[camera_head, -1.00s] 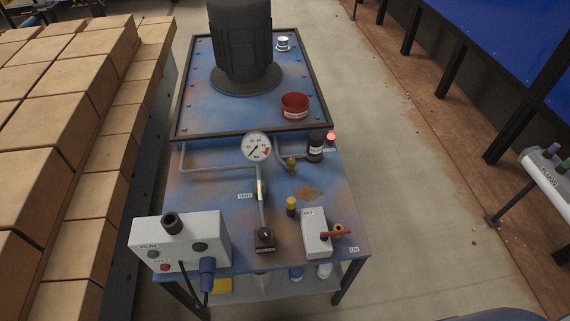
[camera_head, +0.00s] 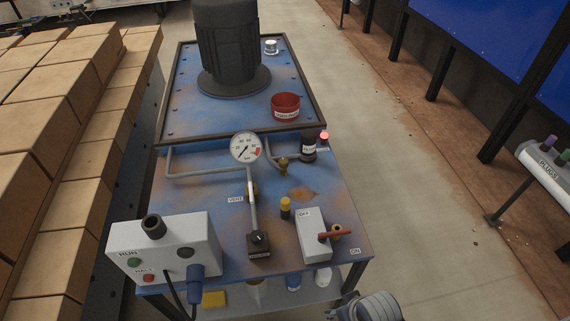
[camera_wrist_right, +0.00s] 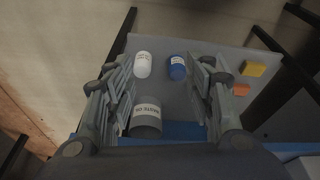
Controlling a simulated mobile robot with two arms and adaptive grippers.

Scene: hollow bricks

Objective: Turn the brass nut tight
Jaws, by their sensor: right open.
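A small brass fitting (camera_head: 283,166) sits at the end of the grey pipe beside the black-capped dark pot, right of the gauge (camera_head: 246,148). I cannot tell for certain which is the brass nut; both are small here. Part of my right arm or gripper shows at the bottom edge of the head view, in front of the table, clear of the brass parts. In the right wrist view my right gripper (camera_wrist_right: 161,68) is open, with nothing between its fingers. My left gripper is not in view.
The blue table (camera_head: 190,215) carries a switch box (camera_head: 170,248), a red-lever box (camera_head: 312,236), a red bowl (camera_head: 286,106) and a large dark motor (camera_head: 226,45). Below, the shelf (camera_wrist_right: 190,91) holds bottles, a grey can (camera_wrist_right: 146,118) and a yellow block (camera_wrist_right: 254,69).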

